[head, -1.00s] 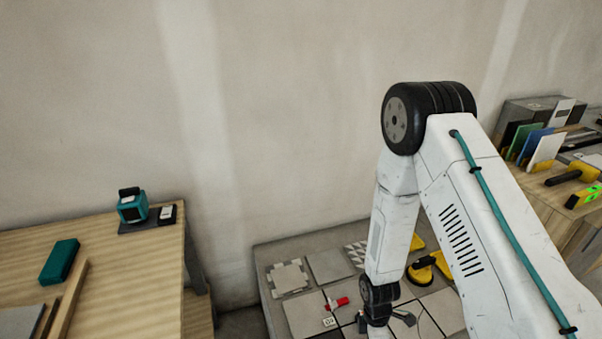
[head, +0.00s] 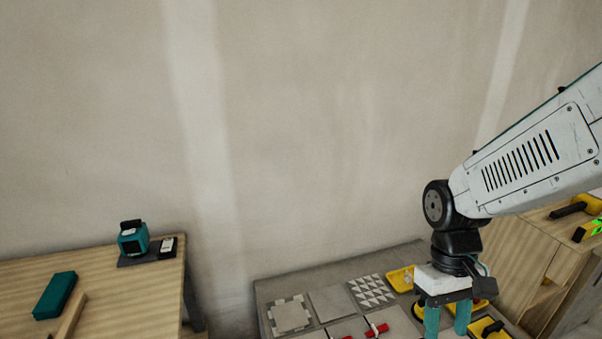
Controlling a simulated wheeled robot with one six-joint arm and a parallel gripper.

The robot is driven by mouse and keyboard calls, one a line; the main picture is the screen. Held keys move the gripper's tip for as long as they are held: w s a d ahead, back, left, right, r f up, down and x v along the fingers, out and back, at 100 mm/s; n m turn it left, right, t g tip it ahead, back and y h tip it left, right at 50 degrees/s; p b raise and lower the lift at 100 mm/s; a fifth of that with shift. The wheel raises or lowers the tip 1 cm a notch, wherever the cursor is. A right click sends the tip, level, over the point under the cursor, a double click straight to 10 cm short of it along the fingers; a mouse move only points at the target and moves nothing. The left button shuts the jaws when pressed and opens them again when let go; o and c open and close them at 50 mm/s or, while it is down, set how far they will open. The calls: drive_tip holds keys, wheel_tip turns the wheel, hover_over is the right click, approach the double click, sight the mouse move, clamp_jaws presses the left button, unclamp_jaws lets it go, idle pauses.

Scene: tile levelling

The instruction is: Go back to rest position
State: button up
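My gripper (head: 447,322) hangs pointing down over the right part of the grey tiling surface (head: 330,274) in the head view. Its two teal fingers stand apart with nothing visible between them, so it is open. The fingertips reach close to the bottom edge of the picture, and their height above the tiles is hard to judge. My arm comes in from the right edge and bends down at the black wrist joint.
Tiles, including a triangle-patterned one (head: 371,290), lie on the surface with red pieces (head: 377,329) and yellow tools (head: 487,328). A wooden table (head: 88,262) at left holds a teal device (head: 132,240) and a teal block (head: 55,296). A wooden cabinet (head: 520,250) stands right.

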drive_tip(key=s+d+r+m+t, duration=0.2)
drive_tip(key=s+r+t, duration=0.3)
drive_tip(key=r, duration=0.8)
drive_tip(key=shift+s+d+m, duration=0.15)
drive_tip(key=shift+s+m, duration=0.15)
drive_tip(key=shift+s, duration=1.25)
